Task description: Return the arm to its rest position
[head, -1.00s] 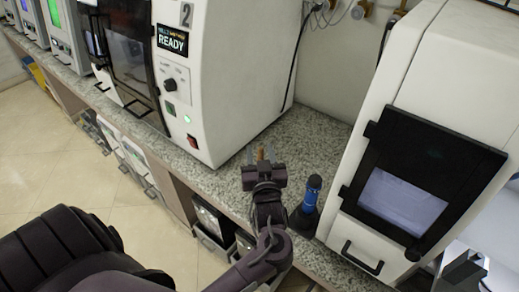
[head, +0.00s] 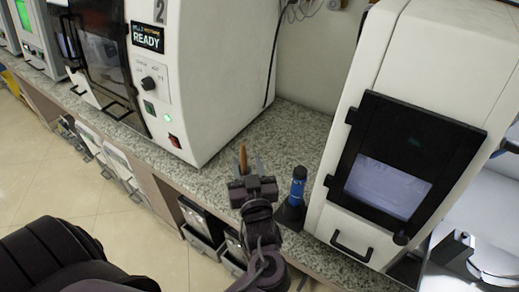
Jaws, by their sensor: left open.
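My left gripper (head: 248,166) is over the granite counter, between the white machine marked READY and the white machine with the dark-framed window. Its two grey fingers point away from me and are apart. A small upright orange-brown thing (head: 243,157) shows between the fingers; I cannot tell whether it touches them or stands behind them. My left arm comes up from the bottom of the view. My right gripper is not in view.
A blue-and-black bottle-like object (head: 298,187) stands close right of the gripper. The READY machine (head: 204,75) is at left, the windowed machine (head: 340,110) at right. The counter (head: 290,130) is bare behind the gripper. Bins (head: 205,243) sit below the counter's front edge.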

